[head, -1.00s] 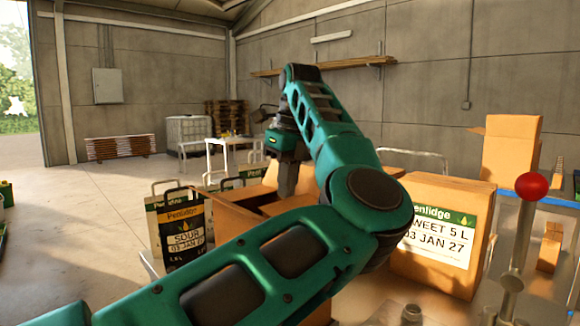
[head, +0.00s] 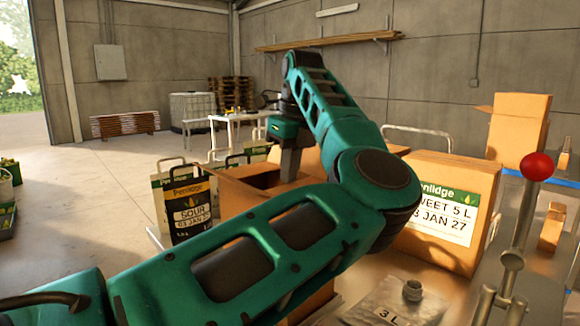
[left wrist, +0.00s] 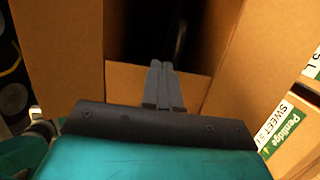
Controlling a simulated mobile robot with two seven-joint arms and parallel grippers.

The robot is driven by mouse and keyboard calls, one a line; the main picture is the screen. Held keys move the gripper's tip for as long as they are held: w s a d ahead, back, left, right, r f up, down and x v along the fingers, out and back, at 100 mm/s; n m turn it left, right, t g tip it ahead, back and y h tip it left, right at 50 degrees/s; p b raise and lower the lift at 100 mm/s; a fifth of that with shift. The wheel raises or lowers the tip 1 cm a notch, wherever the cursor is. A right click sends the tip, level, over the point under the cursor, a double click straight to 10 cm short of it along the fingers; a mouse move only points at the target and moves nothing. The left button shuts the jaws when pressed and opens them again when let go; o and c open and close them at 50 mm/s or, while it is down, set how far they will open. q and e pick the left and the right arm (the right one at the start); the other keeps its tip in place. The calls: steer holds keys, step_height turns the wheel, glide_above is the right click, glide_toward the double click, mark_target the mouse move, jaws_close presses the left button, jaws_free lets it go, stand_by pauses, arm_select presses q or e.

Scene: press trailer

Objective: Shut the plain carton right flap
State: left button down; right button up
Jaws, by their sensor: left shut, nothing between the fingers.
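The plain carton (head: 237,192) stands open behind my left arm in the head view, which hides much of it. In the left wrist view its dark inside shows between a brown panel on the left (left wrist: 62,45) and a brown flap on the right (left wrist: 243,60). A shorter brown panel (left wrist: 125,82) lies across the middle. I take the right-hand one for the right flap, standing open. My left gripper (left wrist: 163,85) is shut and empty over the carton opening; it also shows in the head view (head: 290,165). My right gripper is not in view.
A labelled carton (head: 450,215) stands close on the right. A lever with a red knob (head: 538,167) rises at the right front. A clear pouch with a spout (head: 400,303) lies in front. Pentlidge bags (head: 187,205) stand left of the carton.

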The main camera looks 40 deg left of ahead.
mark_target(297, 186)
arm_select(q)
steer(key=shift+r+p, duration=0.75)
steer(key=shift+p, duration=0.05)
step_height(297, 186, up, 12)
steer(key=d, duration=0.2)
steer(key=shift+r, duration=0.25)
steer(key=shift+s+d, duration=0.1)
